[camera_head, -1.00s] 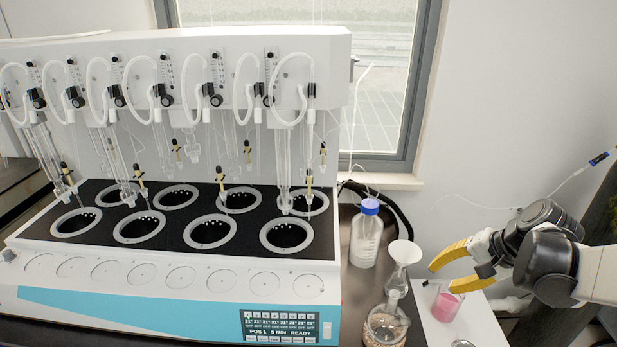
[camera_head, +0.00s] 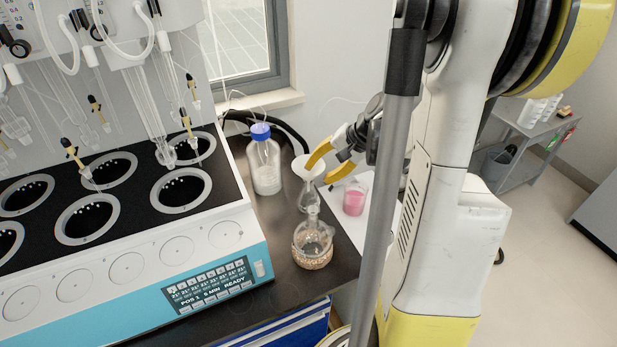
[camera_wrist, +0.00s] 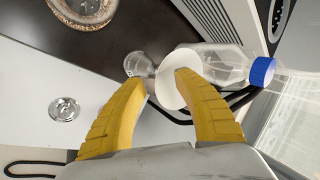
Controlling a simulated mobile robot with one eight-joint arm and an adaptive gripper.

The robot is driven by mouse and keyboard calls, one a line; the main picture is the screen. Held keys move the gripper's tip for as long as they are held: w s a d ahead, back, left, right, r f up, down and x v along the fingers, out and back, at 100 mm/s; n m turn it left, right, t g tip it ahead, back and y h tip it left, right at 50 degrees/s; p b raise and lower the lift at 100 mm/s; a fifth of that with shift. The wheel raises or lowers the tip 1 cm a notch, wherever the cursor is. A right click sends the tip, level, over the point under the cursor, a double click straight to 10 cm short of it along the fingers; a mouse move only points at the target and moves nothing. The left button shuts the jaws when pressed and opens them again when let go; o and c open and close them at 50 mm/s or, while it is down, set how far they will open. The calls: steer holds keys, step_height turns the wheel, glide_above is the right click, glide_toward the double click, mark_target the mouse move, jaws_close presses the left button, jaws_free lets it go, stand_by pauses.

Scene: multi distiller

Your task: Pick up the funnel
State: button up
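The white funnel (camera_head: 309,164) stands mouth up on the neck of a clear glass flask (camera_head: 308,200) on the dark bench. In the wrist view the funnel (camera_wrist: 170,90) shows as a pale disc just beyond my fingertips, partly covered by the right finger; the flask (camera_wrist: 139,64) is behind it. My gripper (camera_head: 318,175) has two yellow fingers spread apart beside the funnel's right side in the head view. In the wrist view my gripper (camera_wrist: 161,79) is open. Whether a finger touches the funnel I cannot tell.
A blue-capped bottle (camera_head: 267,165) stands close left of the funnel. A round flask with brown granules (camera_head: 313,246) stands in front. A beaker of pink liquid (camera_head: 354,199) stands on a white sheet to the right. The large distiller (camera_head: 229,187) fills the left.

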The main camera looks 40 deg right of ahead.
steer(key=x, duration=0.3)
steer(key=shift+w+b, duration=0.1)
steer(key=shift+b, duration=0.25)
steer(key=shift+r, duration=0.1)
jaws_close()
